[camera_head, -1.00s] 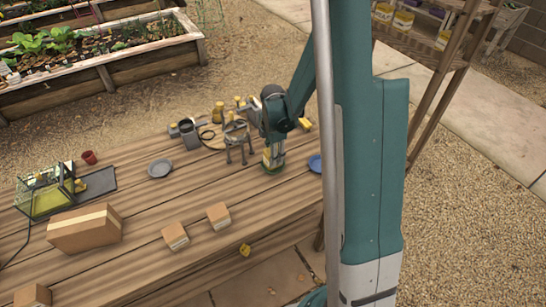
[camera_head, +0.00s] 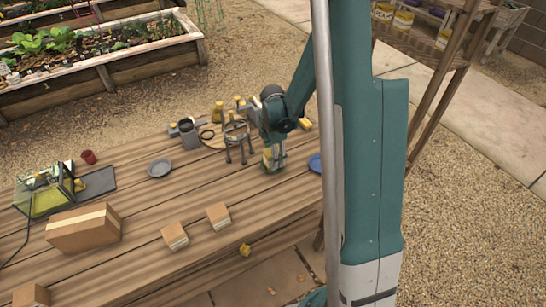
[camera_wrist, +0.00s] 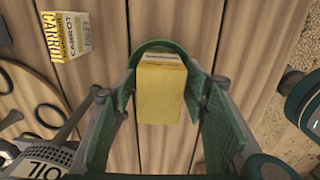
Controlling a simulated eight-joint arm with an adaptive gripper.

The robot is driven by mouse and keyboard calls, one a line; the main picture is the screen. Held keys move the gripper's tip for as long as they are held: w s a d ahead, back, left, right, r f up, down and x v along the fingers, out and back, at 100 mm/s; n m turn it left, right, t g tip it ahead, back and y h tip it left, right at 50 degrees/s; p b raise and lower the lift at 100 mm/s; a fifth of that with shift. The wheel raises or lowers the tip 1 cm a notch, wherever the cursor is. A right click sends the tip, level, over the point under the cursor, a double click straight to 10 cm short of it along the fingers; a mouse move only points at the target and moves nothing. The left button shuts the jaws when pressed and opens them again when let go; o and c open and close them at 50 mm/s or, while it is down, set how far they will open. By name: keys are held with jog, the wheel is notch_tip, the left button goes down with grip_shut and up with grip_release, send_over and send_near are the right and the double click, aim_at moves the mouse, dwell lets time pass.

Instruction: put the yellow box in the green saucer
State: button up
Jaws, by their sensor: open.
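The yellow box (camera_wrist: 162,92) is in the middle of the wrist view, between the two fingers of my gripper (camera_wrist: 165,100). The fingers are open, with a gap visible on each side of the box. The rim of the green saucer (camera_wrist: 165,44) curves around the far end of the box, which appears to sit in it. The rest of the saucer is hidden by the box and fingers.
A carrot packet (camera_wrist: 68,38) lies at upper left of the wrist view. In the head view, a metal stand (camera_head: 236,140) is close left of my gripper and a blue plate (camera_head: 315,163) close right. Cardboard boxes (camera_head: 85,229) stand at the front left.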

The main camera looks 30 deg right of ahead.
jog(key=shift+r, duration=0.15)
jog(key=shift+r+p, duration=0.8)
jog(key=shift+r, duration=5.3)
jog(key=s+a+r+m+t, duration=0.2)
jog(key=s+a+r+m, duration=0.2)
jog(key=r, duration=0.3)
jog(key=s+a+r+m+t, duration=0.1)
jog(key=s+a+r+m, duration=0.3)
jog(key=s+a+r, duration=0.15)
jog(key=s+a+r+m+t, duration=0.2)
jog(key=s+a+r+m, duration=0.1)
jog(key=s+m, duration=0.2)
jog(key=s+a+r+m+t, duration=0.2)
jog(key=s+a+r+m, duration=0.1)
jog(key=s, duration=0.5)
jog(key=shift+s+a+r+m, duration=0.25)
jog(key=shift+s+a+m, duration=0.1)
jog(key=shift+a+m, duration=0.55)
